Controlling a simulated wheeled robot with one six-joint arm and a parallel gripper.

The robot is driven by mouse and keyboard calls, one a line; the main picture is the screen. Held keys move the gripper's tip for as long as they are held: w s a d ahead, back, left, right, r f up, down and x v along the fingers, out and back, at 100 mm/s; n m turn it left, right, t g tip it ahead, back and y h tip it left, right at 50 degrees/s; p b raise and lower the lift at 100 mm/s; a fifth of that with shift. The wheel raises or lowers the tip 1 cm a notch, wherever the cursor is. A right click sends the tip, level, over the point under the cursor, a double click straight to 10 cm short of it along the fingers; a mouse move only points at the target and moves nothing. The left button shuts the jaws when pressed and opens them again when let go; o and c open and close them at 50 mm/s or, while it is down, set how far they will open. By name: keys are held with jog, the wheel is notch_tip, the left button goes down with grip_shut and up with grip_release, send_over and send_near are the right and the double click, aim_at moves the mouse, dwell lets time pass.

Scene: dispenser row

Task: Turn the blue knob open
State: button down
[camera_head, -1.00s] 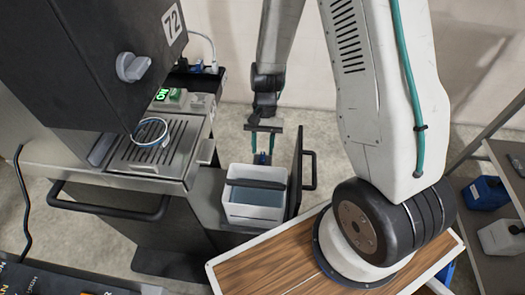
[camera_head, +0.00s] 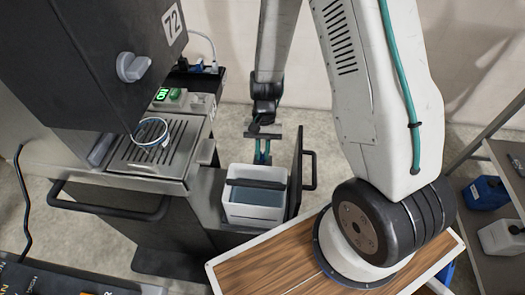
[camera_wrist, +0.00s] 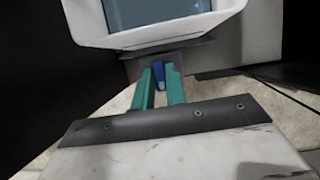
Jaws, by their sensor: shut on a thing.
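The blue knob (camera_wrist: 159,76) shows in the wrist view as a small blue piece between my gripper's two green fingers, just below the white bin. My gripper (camera_wrist: 160,80) is shut on it, one finger on each side. In the head view my gripper (camera_head: 262,157) points down behind the far side of the bin, and its fingers hide most or all of the knob there. The white bin (camera_head: 252,219) holds bluish liquid and has a dark handle across it. I cannot tell how far the knob is turned.
A dark cabinet (camera_head: 80,75) marked 72, with a grey knob (camera_head: 133,67), hangs over a drip tray (camera_head: 148,152) at left. A dark open door panel (camera_head: 297,172) stands right of the bin. Blue (camera_head: 485,192) and white (camera_head: 503,238) containers sit on the right shelf.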

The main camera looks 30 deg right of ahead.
jog(key=n, duration=0.2)
jog(key=n+h, duration=0.1)
jog(key=n, duration=0.1)
jog(key=shift+a+g+h, duration=0.15)
jog(key=shift+g+h, duration=0.15)
jog(key=n, duration=0.2)
jog(key=n+h, duration=0.1)
jog(key=n, duration=0.1)
jog(key=shift+a+n+h, duration=0.15)
jog(key=shift+n+h, duration=0.15)
jog(key=n+h, duration=0.1)
jog(key=n, duration=0.3)
jog(key=shift+a+n+h, duration=0.1)
jog(key=shift+n+h, duration=0.2)
jog(key=shift+h, duration=0.1)
jog(key=n+t+h, duration=0.1)
jog(key=n, duration=0.3)
jog(key=shift+s+t, duration=0.1)
jog(key=shift+t, duration=0.3)
jog(key=shift+n, duration=0.3)
jog(key=c, duration=1.4)
grip_release()
jog(key=shift+c, duration=0.2)
